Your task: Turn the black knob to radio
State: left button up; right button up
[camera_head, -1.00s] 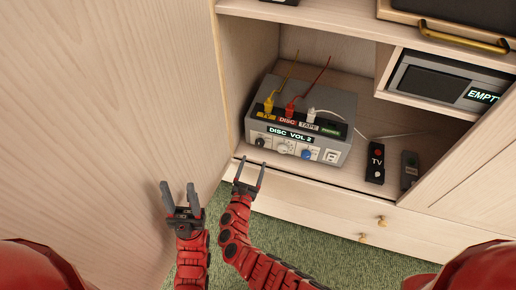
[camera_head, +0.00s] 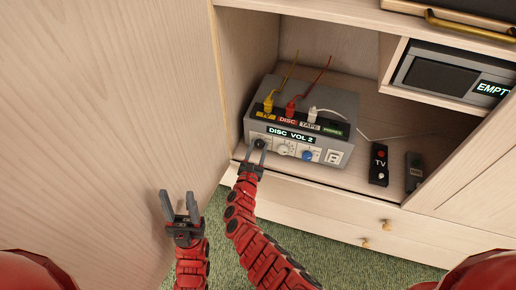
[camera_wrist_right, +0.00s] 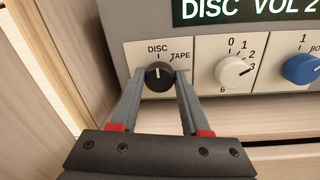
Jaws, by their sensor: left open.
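The black knob (camera_wrist_right: 159,77) is at the left of the grey device's (camera_head: 345,105) front panel. Its white pointer mark faces up, toward the DISC label; TAPE is to its upper right. No radio label shows; the fingers cover the lower sides of the dial. The display (camera_head: 290,134) reads DISC VOL 2. My right gripper (camera_wrist_right: 160,78) is open with one fingertip on each side of the knob, close to it; I cannot tell whether they touch. My left gripper (camera_head: 180,205) is open and empty near the wooden panel at left.
A white knob (camera_wrist_right: 232,70) and a blue knob (camera_wrist_right: 302,68) sit to the right of the black knob. Yellow, red and white plugs stand on the device top. A TV remote (camera_head: 379,163) and another remote (camera_head: 413,172) lie on the shelf at right. A wooden panel (camera_head: 110,120) bounds the left.

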grip_shut()
jog(key=shift+f+m+b, duration=0.2)
jog(key=shift+m+b, duration=0.8)
jog(key=shift+b, duration=0.15)
jog(key=m+b, duration=0.7)
jog(key=b, duration=0.3)
jog(key=m+h+b, duration=0.1)
jog(key=m+b, duration=0.7)
jog(key=b, duration=0.2)
jog(key=shift+f+t, duration=0.2)
jog(key=shift+t, duration=0.1)
jog(key=shift+r+m+b, duration=0.2)
jog(key=shift+m+b, duration=0.65)
jog(key=shift+m, duration=0.05)
